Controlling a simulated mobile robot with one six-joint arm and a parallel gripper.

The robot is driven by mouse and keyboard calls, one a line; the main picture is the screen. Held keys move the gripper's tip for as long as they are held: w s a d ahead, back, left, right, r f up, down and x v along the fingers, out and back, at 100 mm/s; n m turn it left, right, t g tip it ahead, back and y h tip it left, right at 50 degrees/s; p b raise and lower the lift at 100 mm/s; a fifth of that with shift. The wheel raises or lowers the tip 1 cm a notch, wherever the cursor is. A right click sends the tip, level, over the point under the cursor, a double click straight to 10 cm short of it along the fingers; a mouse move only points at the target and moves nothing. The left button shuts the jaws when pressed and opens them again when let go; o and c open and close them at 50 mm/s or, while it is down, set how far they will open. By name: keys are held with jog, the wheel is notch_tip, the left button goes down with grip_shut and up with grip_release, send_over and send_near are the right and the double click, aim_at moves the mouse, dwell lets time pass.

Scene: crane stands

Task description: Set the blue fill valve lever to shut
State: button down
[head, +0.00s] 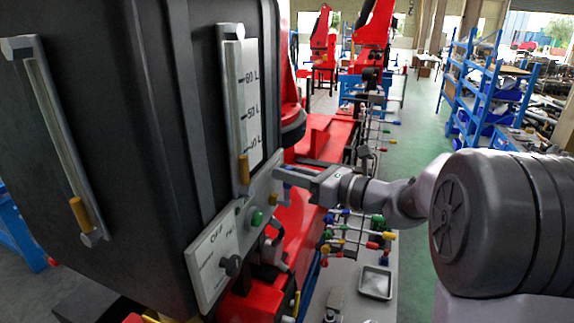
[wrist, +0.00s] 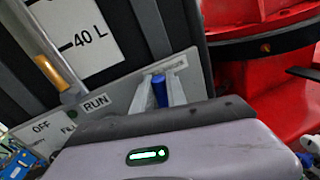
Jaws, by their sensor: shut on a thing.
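The blue fill valve lever (wrist: 159,91) shows between my gripper's two fingers in the wrist view. A small part of the blue lever (head: 287,187) also shows in the head view, at the right end of the grey panel. My gripper (wrist: 161,92) is shut on the lever. In the head view my gripper (head: 284,178) reaches in from the right to the panel. The lever's pivot and the marks beside it are mostly hidden by the fingers, so I cannot tell its exact setting.
The panel (head: 212,265) carries OFF and FILL labels, a black knob (head: 232,264) and a green button (head: 257,217). Above is a black tank (head: 110,150) with a litre scale (head: 250,95). Red machinery (head: 320,150) stands behind. A metal tray (head: 376,283) lies below right.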

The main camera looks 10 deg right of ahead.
jog(key=p, duration=0.1)
jog(key=w+m+p, duration=0.1)
jog(key=p, duration=0.1)
jog(key=shift+d+r+m+g, duration=0.3)
jog(key=m+p, duration=0.1)
jog(key=p, duration=0.1)
jog(key=w+d+m+p, duration=0.1)
jog(key=p, duration=0.2)
jog(key=shift+w+f+h, duration=0.1)
jog(key=shift+f+h, duration=0.2)
jog(key=shift+f, duration=0.05)
jog(key=shift+w+d+f+m+g+y+p, duration=0.15)
jog(key=shift+w+d+f+m+g+p, duration=0.3)
jog(key=shift+f+m+p, duration=1.05)
jog(key=shift+w+d+f+m+g+y+p, duration=0.2)
jog(key=shift+w+f+m+g+p, duration=0.5)
jog(key=shift+m+p, duration=1.45)
jog(key=shift+w+d+f+m+g+y+p, duration=0.15)
jog(key=shift+w+d+f+m+g+p, duration=0.25)
jog(key=shift+f+m+p, duration=1.2)
jog(key=shift+s+a+r+p, duration=0.1)
jog(key=shift+a+r+p, duration=0.1)
jog(key=shift+p, duration=0.15)
jog(key=c, duration=1.3)
grip_release()
jog(key=shift+d, duration=0.1)
